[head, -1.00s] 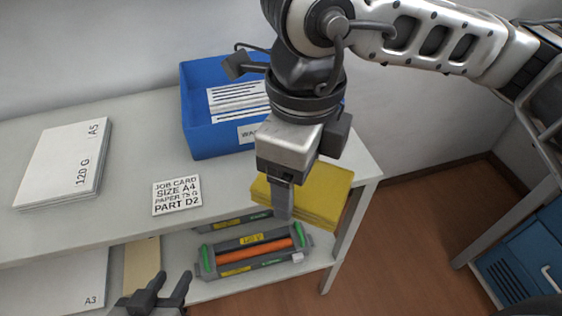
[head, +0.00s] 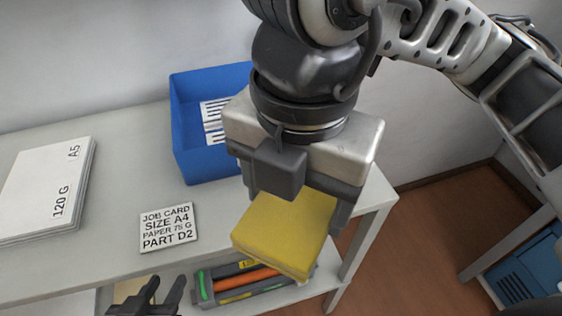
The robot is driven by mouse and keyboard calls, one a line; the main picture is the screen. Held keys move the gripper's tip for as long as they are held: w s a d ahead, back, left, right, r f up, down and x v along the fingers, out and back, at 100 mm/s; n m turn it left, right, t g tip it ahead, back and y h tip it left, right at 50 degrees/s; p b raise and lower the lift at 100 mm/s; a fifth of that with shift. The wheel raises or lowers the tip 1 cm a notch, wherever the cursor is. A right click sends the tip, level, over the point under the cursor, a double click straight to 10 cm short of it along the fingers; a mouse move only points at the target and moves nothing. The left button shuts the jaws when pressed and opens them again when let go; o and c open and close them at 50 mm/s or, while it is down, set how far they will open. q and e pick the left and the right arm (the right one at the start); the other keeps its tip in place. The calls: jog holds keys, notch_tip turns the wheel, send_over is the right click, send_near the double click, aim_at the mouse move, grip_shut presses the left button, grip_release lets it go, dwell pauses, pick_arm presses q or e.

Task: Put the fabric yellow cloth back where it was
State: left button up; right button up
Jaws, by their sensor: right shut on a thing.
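The yellow cloth (head: 285,235) is a folded, flat pad in the head view. My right gripper (head: 300,195) is shut on it, with its fingers pointing down. The cloth is tilted and shows in front of the table's right front part; I cannot tell whether it touches the tabletop. The gripper hides its far side. My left gripper (head: 158,298) is at the bottom edge, its two dark fingers apart and nothing between them.
A blue bin (head: 190,140) with papers stands at the back of the grey table (head: 110,200).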

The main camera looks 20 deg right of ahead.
jog(key=w+d+f, duration=0.1)
jog(key=w+f, duration=0.1)
jog(key=w, duration=0.1)
jog(key=w+d+f, duration=0.1)
jog(key=w+f, duration=0.2)
jog(key=w, duration=0.1)
jog(key=w+d+f, duration=0.1)
jog(key=w+f, duration=0.2)
jog(key=shift+w+d+f+b, duration=0.1)
jog(key=shift+w+b, duration=0.2)
jog(key=shift+w, duration=0.05)
jog(key=shift+w+f, duration=0.15)
jog(key=shift+f, duration=0.1)
jog(key=f, duration=0.3)
jog(key=shift+w+d+f, duration=0.15)
jog(key=shift+w+f, duration=0.05)
jog(key=shift+f, duration=0.1)
jog(key=shift+f+b, duration=0.25)
jog(key=shift+b, duration=0.1)
jog(key=o, duration=0.9)
jog(key=shift+r, duration=0.15)
